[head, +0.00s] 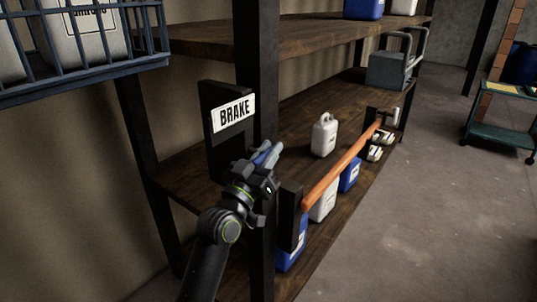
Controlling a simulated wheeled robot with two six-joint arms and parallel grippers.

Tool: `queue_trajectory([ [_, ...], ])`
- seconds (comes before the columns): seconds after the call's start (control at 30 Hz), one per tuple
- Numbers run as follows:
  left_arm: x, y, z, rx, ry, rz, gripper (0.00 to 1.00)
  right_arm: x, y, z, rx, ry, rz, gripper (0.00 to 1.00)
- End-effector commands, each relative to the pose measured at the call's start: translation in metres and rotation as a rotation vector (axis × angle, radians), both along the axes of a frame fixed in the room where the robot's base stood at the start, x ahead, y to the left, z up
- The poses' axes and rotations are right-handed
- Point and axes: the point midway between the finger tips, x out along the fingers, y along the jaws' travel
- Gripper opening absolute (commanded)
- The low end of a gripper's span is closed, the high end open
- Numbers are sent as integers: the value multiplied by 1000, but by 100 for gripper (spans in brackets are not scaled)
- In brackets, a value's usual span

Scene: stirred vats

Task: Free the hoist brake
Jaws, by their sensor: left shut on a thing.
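A dark brake panel (219,157) with a white BRAKE label (234,113) is fixed beside the black shelf post. My left gripper (268,155) is at the lower right of this panel, in front of the post. It is shut on the brake handle, which is mostly hidden by the fingers and wrist; its exact position is hard to make out. Blue-grey parts show at the fingertips. My right gripper is not in view.
An orange-brown rail (343,168) runs along the shelf front, right of my gripper. A white jug (324,135) stands on the wooden shelf (290,125). Blue and white containers stand below. A blue basket (95,70) hangs upper left.

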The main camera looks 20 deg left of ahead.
Motion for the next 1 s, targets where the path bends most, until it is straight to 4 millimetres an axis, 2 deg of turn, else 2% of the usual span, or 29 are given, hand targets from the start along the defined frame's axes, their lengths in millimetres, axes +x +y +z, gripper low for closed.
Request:
queue_trajectory([
  [0.03, 0, 0, 1, -2, -3, -1, 0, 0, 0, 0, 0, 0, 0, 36],
  [0.07, 0, 0, 1, -2, -3, -1, 24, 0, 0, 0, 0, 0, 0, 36],
  [0.1, 0, 0, 1, -2, -3, -1, 29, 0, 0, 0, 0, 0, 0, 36],
  [0.4, -1, 0, -1, -1, -1, 0, 29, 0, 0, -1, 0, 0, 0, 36],
  [0.57, -14, 4, -9, -1, 1, 0, 29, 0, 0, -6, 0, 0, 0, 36],
  [0.67, -30, 8, -17, -1, 1, 1, 29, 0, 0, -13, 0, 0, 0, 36],
  [1.0, -104, 29, -50, 0, 0, 1, 29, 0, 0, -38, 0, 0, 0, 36],
])
